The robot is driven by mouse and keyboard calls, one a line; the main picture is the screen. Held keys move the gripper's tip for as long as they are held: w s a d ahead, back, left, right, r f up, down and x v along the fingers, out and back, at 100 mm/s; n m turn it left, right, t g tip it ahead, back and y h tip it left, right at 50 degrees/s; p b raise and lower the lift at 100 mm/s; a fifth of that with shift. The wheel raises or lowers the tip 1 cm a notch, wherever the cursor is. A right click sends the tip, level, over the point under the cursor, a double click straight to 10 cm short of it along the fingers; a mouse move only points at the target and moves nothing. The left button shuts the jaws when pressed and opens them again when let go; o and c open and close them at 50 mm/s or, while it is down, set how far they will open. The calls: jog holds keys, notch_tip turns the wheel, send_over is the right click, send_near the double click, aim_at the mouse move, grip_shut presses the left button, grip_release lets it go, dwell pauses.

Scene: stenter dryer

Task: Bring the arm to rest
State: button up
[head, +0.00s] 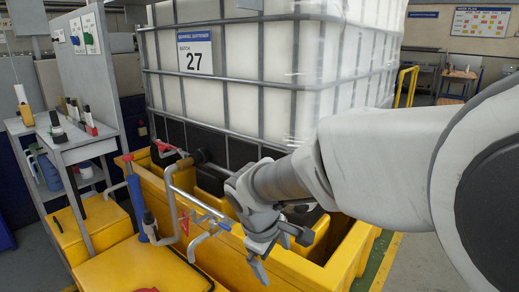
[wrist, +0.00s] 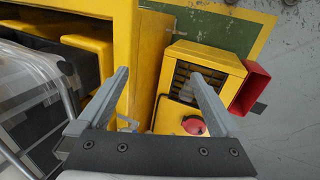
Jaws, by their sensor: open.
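My gripper (head: 282,252) is in the middle of the head view, at the end of my arm, which reaches in from the right. Its fingers point down, in front of the yellow containment base. In the wrist view my gripper (wrist: 161,78) shows two grey fingers spread wide apart, with nothing held between them. Beyond them is a yellow box (wrist: 212,62) with a dark grille, a red round part (wrist: 193,125) and a red holder (wrist: 250,88) on its side. I cannot tell how far the fingertips are from it.
A caged white tank (head: 260,60) labelled 27 stands on a yellow base (head: 345,255). Grey pipework (head: 185,195) with a red-handled valve (head: 170,148) is left of my gripper. A grey bench (head: 85,148) holds bottles at the left. Open floor (head: 430,255) shows at the right.

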jog(key=s+d+r+m+t+y, duration=0.1)
jog(key=s+d+r+m, duration=0.3)
jog(key=s+d+m, duration=0.3)
jog(key=s+d+r+m+t+y, duration=0.15)
jog(key=s+d+r+m, duration=0.25)
jog(key=s, duration=0.5)
notch_tip(320, 180, up, 18)
jog(key=p, duration=1.8)
jog(key=shift+r, duration=0.1)
